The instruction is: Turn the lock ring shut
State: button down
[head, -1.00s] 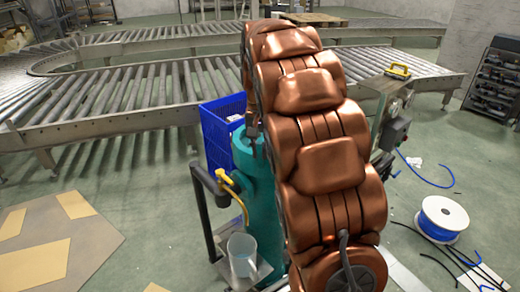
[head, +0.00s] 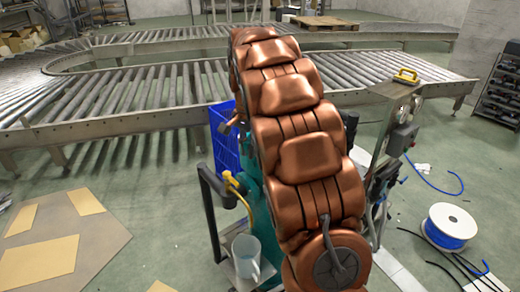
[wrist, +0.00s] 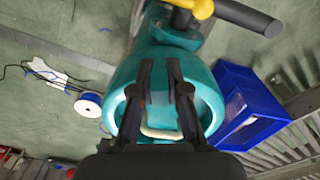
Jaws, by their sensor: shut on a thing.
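In the wrist view, a teal round body with a thick teal ring (wrist: 207,97) fills the middle. I take this ring to be the lock ring. My gripper (wrist: 160,68) has both dark fingers over it, close together and shut on a teal part between them. The exact grip is partly hidden. A pale curved piece (wrist: 160,133) shows below, between the finger bases. In the head view, the teal body (head: 254,185) stands mostly hidden behind my copper arm. The ring's turn angle cannot be read.
A yellow handle (head: 232,182) on a dark post and a clear jug (head: 246,254) stand close by. A blue crate (head: 222,150) is behind. A roller conveyor (head: 130,108) runs across the back. A cable spool (head: 449,224) and loose cables lie right.

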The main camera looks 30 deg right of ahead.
jog(key=shift+w+a+r+m, duration=0.1)
jog(key=shift+w+a+m, duration=0.05)
jog(key=shift+w+m, duration=0.3)
jog(key=shift+w+a+m+t, duration=0.15)
jog(key=shift+w+m, duration=0.25)
jog(key=shift+w, duration=0.45)
jog(key=shift+w+a+m+t, duration=0.15)
jog(key=shift+w+m, duration=0.2)
jog(key=shift+w, duration=0.45)
jog(key=c, duration=1.2)
grip_release()
jog(key=shift+o, duration=0.2)
notch_tip(320, 180, up, 12)
jog(key=shift+s, duration=0.3)
